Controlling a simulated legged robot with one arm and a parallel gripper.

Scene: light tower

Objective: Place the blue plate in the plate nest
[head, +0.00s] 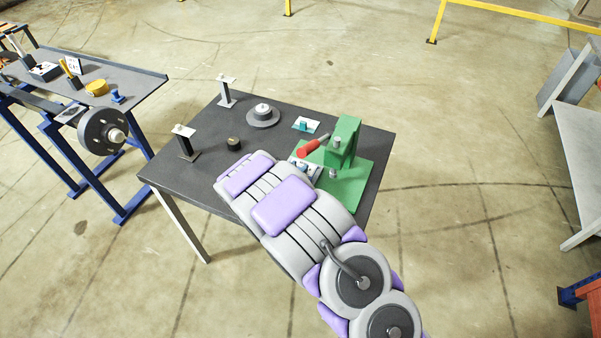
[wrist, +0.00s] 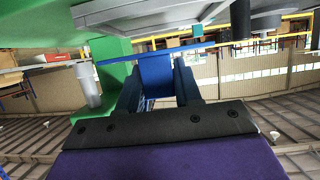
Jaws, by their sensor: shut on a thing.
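In the wrist view, which is upside down, my gripper (wrist: 160,88) has its two dark blue fingers closed on the blue plate (wrist: 156,70). A thin blue edge runs across just beyond the fingertips; I cannot tell whether it belongs to the plate. The green press (wrist: 115,48) is close on the left of that view. The green press (head: 342,145) with a red handle stands at the table's right side. I cannot tell for sure which fitting is the plate nest.
The dark table (head: 210,112) carries two grey posts, a round grey base (head: 263,117), a small black cylinder (head: 233,143) and a white tile with a teal piece (head: 306,124). A blue-legged bench (head: 140,85) stands to the left. Open floor lies behind the table.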

